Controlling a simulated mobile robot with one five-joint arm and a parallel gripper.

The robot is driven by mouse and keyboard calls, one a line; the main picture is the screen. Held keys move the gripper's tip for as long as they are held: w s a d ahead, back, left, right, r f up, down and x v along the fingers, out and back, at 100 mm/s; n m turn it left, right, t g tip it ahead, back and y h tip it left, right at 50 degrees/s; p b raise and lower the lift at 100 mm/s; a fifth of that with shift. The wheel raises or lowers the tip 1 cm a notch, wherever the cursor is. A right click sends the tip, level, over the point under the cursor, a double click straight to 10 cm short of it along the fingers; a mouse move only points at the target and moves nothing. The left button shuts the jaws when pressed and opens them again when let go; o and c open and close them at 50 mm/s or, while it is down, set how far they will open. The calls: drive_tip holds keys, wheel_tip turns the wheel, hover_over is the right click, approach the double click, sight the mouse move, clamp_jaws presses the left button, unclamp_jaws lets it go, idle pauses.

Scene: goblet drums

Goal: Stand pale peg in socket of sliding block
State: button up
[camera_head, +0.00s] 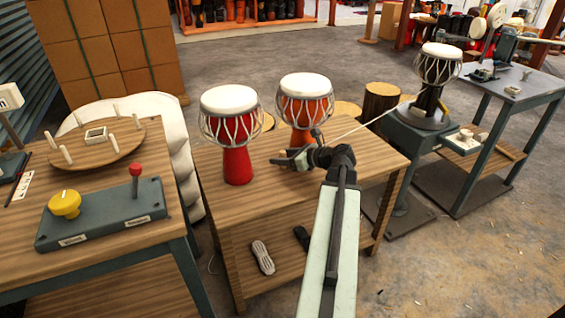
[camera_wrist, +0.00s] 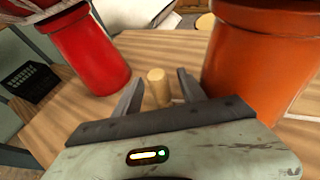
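In the wrist view, a pale wooden peg (camera_wrist: 158,90) shows between the two dark fingers of my gripper (camera_wrist: 160,80). There is a gap on each side of it, so the fingers are open and apart from it. Its lower end is hidden behind my gripper's body. In the head view, my gripper (camera_head: 287,158) is low over the middle table, in front of the orange-red drum; I cannot make out the peg there. I cannot clearly identify the sliding block; a small pale block (camera_head: 463,141) sits at the right-hand stand.
A red drum (camera_head: 237,163) and an orange drum (camera_head: 302,108) stand close on the middle table (camera_head: 275,200). The left table has a round board (camera_head: 115,150) with several pale pegs and a lever panel (camera_head: 105,220). Another drum (camera_head: 438,66) stands at right.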

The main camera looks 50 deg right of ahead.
clamp_jaws()
drive_tip(key=shift+r, duration=0.1)
